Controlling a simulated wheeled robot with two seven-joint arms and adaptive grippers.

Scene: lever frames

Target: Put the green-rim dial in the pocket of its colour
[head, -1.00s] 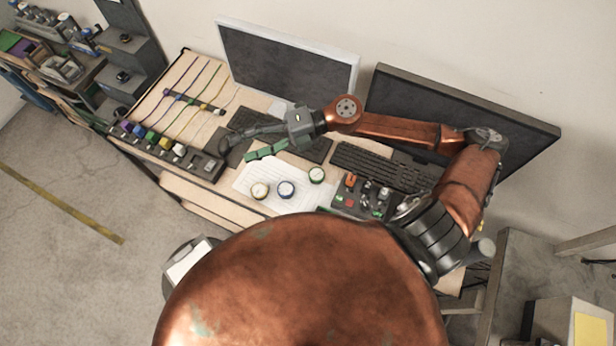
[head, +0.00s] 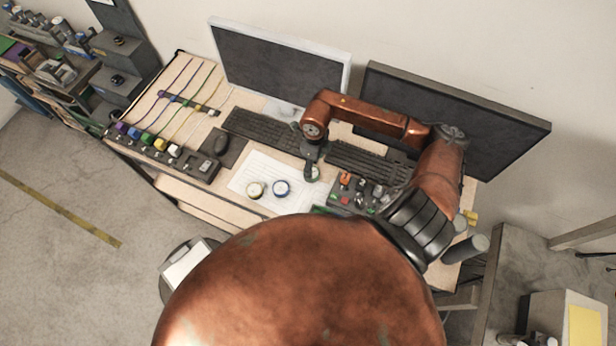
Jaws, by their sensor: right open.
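The green-rim dial (head: 312,174) lies on the desk at the right edge of the white paper sheet. My right gripper (head: 312,163) points down right over it and partly covers it. The gripper is open; I cannot tell whether its fingers touch the dial. A blue-rim dial (head: 281,187) and a yellowish-rim dial (head: 255,189) lie on the paper to the left. A green edge (head: 322,210) shows at the desk's front, mostly hidden by my body. I cannot make out a pocket. My left gripper is not in view.
A dark panel with levers and coloured knobs (head: 359,192) stands close right of the dial. Keyboards (head: 262,130) and two monitors (head: 281,67) stand behind. The paper (head: 246,172) has bare room.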

